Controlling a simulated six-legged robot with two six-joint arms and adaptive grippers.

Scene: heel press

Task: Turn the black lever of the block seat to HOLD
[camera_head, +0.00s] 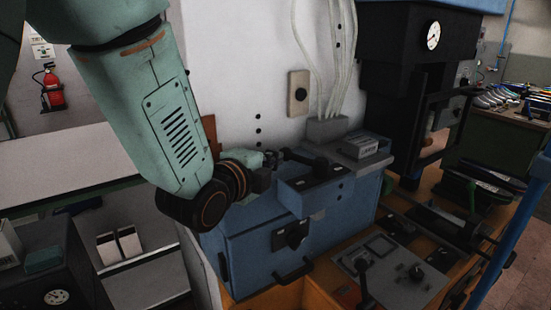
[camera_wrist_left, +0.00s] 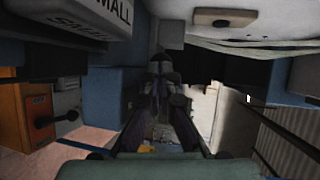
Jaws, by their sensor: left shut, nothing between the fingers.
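The black lever (camera_head: 302,158) lies across the top of a small blue-grey block (camera_head: 315,192) at the front of the blue machine housing. Its knob end points right; the labels by it are too small to read. My left gripper (camera_head: 268,172) is shut and empty, just left of the lever. Whether it touches the lever cannot be told. In the left wrist view, the shut dark fingers (camera_wrist_left: 160,90) are in the middle. The dark shape beyond them is too dim to name. My right gripper is not in view.
A grey box with a label (camera_head: 362,146) stands right of the lever, beside pale cables (camera_head: 338,75). A grey control panel (camera_head: 400,275) with a black-knobbed stick is below right. A black press (camera_head: 410,80) stands behind right.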

